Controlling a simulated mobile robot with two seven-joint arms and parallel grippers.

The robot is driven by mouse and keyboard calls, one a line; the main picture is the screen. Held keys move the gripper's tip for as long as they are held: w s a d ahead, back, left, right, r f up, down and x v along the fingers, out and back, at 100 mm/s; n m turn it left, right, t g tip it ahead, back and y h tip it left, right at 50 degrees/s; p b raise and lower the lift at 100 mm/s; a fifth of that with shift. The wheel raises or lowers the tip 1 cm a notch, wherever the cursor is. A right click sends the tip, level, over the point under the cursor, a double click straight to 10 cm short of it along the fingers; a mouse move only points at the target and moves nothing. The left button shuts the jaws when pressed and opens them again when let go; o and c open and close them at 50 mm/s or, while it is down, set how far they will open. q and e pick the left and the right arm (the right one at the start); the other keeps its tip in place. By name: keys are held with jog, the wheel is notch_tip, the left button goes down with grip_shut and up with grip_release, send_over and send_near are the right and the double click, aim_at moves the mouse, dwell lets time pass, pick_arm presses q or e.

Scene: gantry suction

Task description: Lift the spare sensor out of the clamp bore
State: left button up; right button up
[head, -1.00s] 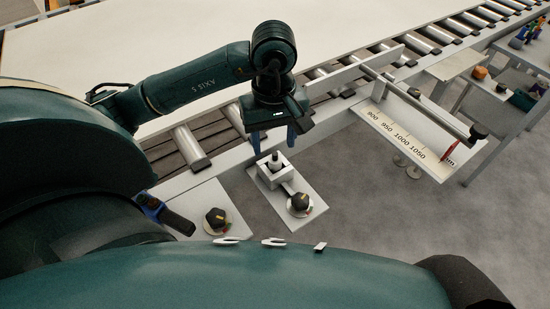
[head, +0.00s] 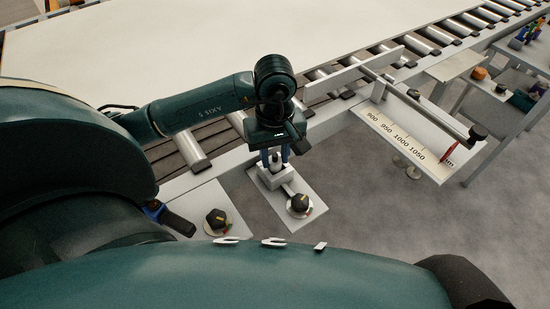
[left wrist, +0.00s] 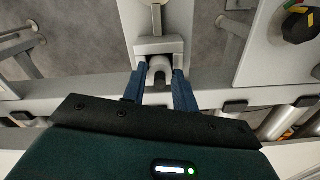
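The spare sensor (head: 275,164), a small grey cylinder with a dark end, stands in the bore of a pale clamp block (head: 278,182) on a light plate. My left gripper (head: 275,155) is above the block, its blue fingers pointing down on either side of the sensor. In the left wrist view the sensor (left wrist: 160,72) lies between the two fingertips (left wrist: 159,76), with narrow gaps beside it. The fingers are open, and the clamp block (left wrist: 160,47) is just beyond them. The sensor's lower part is hidden in the bore.
A black knob (head: 299,203) sits on the same plate, and a similar one (head: 216,219) is on the plate to the left. A roller conveyor (head: 190,145) runs behind. A scale board (head: 410,140) with a rod stands to the right. Open floor (head: 370,220) lies below it.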

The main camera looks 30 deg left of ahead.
pick_arm(q)
jog(key=c, duration=0.5)
jog(key=shift+c, duration=0.2)
